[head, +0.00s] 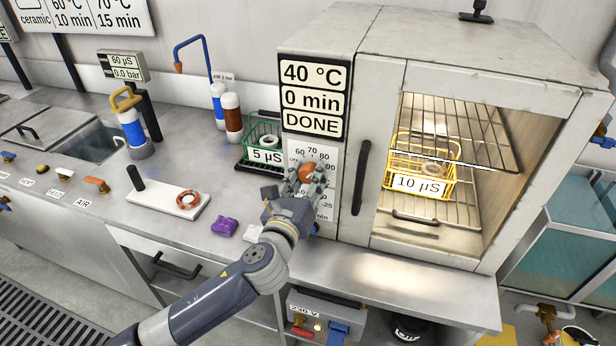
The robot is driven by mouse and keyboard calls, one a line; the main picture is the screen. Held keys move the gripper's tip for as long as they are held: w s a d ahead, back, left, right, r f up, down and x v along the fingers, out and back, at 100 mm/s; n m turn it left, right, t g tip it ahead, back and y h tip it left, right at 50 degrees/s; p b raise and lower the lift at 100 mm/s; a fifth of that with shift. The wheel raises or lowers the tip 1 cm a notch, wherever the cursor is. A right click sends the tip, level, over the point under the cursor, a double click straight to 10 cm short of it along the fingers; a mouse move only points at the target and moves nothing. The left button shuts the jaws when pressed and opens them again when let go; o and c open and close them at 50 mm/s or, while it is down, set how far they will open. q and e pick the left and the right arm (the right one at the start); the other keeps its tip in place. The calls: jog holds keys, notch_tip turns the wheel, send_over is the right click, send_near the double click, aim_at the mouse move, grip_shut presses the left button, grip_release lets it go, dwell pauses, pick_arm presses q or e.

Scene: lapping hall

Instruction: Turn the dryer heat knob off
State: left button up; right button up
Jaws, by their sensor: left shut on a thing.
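The dryer (390,52) is the large pale metal cabinet at the right. Its front panel (313,138) reads 40 °C, 0 min and DONE. Below that is a white dial scale with printed numbers, partly hidden by my left gripper. The heat knob (306,173) is orange-red and sits on this scale. My left gripper (307,178) is shut on the knob, with its fingers around it. The knob's pointing direction is hidden. My right gripper does not show.
A yellow basket (420,187) marked 10 µS stands on a rack inside the dryer behind the window. The dryer's dark handle (361,178) is right of my gripper.

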pick_arm(q)
jog(key=n, duration=0.5)
jog(key=shift+d+n+p, duration=0.1)
jog(key=shift+n+p, duration=0.2)
jog(key=shift+p, duration=0.05)
jog(key=n, duration=0.6)
jog(key=shift+d+r, duration=0.1)
jog(key=shift+r, duration=0.05)
jog(key=n+p, duration=0.1)
jog(key=n, duration=0.5)
jog(key=shift+r+n, duration=0.15)
jog(key=shift+n, duration=0.15)
jog(key=n+p, duration=0.1)
jog(key=n, duration=0.4)
jog(key=shift+n+p, duration=0.3)
jog(key=shift+p, duration=0.05)
jog(key=o, duration=1.1)
jog(key=shift+r, duration=0.1)
jog(key=shift+c, duration=0.2)
